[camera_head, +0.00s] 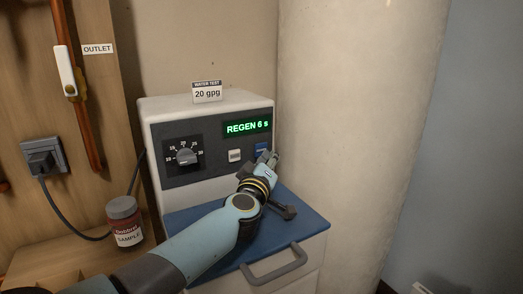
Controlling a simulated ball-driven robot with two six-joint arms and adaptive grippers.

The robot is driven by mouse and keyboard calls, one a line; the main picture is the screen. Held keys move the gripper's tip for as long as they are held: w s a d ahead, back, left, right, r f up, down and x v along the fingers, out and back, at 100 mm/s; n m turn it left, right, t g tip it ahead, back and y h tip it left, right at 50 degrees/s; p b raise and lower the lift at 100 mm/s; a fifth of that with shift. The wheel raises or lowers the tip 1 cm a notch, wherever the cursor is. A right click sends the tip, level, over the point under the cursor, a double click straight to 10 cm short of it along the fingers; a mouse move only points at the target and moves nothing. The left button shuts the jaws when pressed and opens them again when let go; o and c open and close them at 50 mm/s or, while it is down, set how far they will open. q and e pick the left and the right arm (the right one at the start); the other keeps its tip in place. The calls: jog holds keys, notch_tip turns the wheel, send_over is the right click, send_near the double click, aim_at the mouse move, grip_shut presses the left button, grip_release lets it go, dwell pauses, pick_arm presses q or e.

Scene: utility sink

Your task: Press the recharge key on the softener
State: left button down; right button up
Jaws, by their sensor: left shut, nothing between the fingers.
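The softener (205,111) is a white box with a dark front panel, standing in the middle of the view. Its display (247,127) reads "REGEN 6 s" in green. A dial (185,156) is at the panel's left. A pale key (235,156) and a blue key (261,147) sit below the display; I cannot read their labels. My left gripper (271,158) is shut and empty, with its tips at the panel just by the blue key, partly covering it. I cannot tell whether they touch. My right gripper is not in view.
A "20 gpg" water test card (207,92) stands on top of the softener. A blue lid with a grey handle (273,265) lies below my arm. A sample jar (125,221) stands at left. A large pale tank (355,120) is close at right.

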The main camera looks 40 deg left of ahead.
pick_arm(q)
jog(key=shift+d, duration=0.1)
jog(key=shift+s+d+p, duration=0.2)
jog(key=shift+s+d, duration=0.15)
jog(key=shift+d, duration=0.4)
jog(key=shift+s+d+p, duration=0.15)
jog(key=shift+s+d, duration=0.15)
jog(key=shift+d, duration=0.45)
jog(key=shift+s+d+p, duration=0.2)
jog(key=shift+s+d, duration=0.15)
jog(key=shift+d, duration=0.4)
